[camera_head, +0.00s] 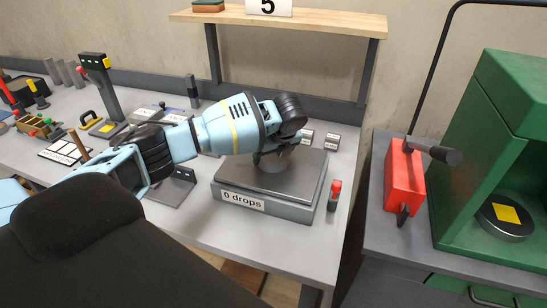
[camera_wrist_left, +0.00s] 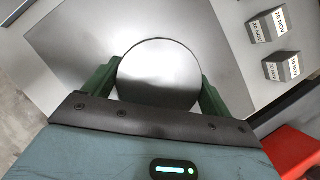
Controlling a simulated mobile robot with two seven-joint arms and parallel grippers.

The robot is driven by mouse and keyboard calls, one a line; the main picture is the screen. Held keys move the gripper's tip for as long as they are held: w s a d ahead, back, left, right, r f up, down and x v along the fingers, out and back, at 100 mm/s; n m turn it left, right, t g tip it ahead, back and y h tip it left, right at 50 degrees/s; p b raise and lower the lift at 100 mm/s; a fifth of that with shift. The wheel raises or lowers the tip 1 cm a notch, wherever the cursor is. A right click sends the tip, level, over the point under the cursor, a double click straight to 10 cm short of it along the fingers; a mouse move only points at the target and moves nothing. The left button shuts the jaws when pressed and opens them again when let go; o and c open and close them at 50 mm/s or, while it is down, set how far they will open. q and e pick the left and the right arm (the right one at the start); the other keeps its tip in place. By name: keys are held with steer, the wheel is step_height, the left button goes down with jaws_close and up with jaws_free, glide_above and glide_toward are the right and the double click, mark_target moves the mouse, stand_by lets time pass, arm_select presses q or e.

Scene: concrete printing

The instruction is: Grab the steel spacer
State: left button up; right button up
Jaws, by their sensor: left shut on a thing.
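The steel spacer (camera_wrist_left: 160,72) is a round, flat-topped grey metal piece. In the left wrist view it sits between the two green fingers of my left gripper (camera_wrist_left: 158,88), which touch it on both sides. In the head view my left gripper (camera_head: 275,153) points down over the grey plate of a low stand (camera_head: 266,204) labelled "0 drops", and the spacer (camera_head: 272,167) shows below it, partly hidden. It is at or just above the plate; I cannot tell if it touches. My right gripper is not in view.
Two small labelled grey blocks (camera_head: 332,142) stand behind the plate. A red-capped marker-like item (camera_head: 334,195) stands at the stand's right. A shelf (camera_head: 300,20) rises behind. A red box (camera_head: 404,175) and a green cabinet (camera_head: 490,120) are on the right bench.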

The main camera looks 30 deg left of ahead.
arm_select(q)
steer(key=c, duration=0.9)
steer(key=shift+w+r, duration=0.15)
steer(key=shift+r, duration=0.15)
steer(key=shift+c, duration=0.6)
steer(key=shift+r, duration=0.1)
